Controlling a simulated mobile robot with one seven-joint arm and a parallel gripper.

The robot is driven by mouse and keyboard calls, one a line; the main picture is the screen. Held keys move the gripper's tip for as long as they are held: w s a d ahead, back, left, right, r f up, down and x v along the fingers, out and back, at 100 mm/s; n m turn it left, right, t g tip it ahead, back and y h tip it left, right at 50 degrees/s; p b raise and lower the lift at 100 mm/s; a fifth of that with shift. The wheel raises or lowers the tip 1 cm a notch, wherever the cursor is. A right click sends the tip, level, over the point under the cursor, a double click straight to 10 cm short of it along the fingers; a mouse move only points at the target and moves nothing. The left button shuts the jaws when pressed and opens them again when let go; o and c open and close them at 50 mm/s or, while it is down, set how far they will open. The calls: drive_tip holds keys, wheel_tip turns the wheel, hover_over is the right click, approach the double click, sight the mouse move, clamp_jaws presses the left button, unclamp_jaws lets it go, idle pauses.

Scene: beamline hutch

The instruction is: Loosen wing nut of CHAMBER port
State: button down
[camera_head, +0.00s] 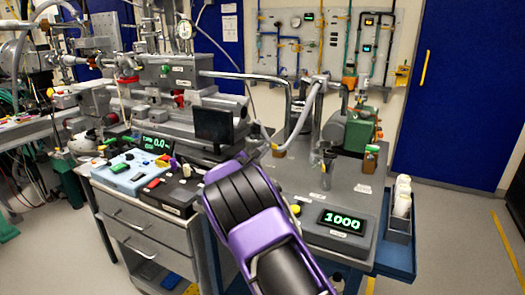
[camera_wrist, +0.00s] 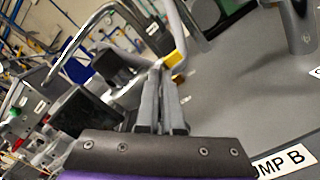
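My gripper (camera_wrist: 161,68) shows in the wrist view with its two grey fingers close together and a narrow gap between them. Whether it is open, shut or holding something is unclear. A yellow piece (camera_wrist: 174,58) on a pale hose is just beyond the fingertips; contact cannot be made out. The grey chamber-like apparatus (camera_head: 172,72) stands at the back left. I cannot single out a wing nut or read a CHAMBER label.
A grey bench (camera_head: 335,180) carries a bent metal pipe (camera_head: 252,76), a grey hose (camera_head: 303,112) and a display box (camera_head: 340,221) reading 1000. A green pump (camera_head: 360,132) stands behind. Open floor lies at right.

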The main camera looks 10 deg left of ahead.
drive_tip(key=shift+r+n+p, duration=0.1)
drive_tip(key=shift+n+p, duration=1.65)
drive_tip(key=shift+n, duration=2.05)
drive_tip(key=c, duration=1)
unclamp_jaws()
drive_tip(key=shift+c, duration=0.2)
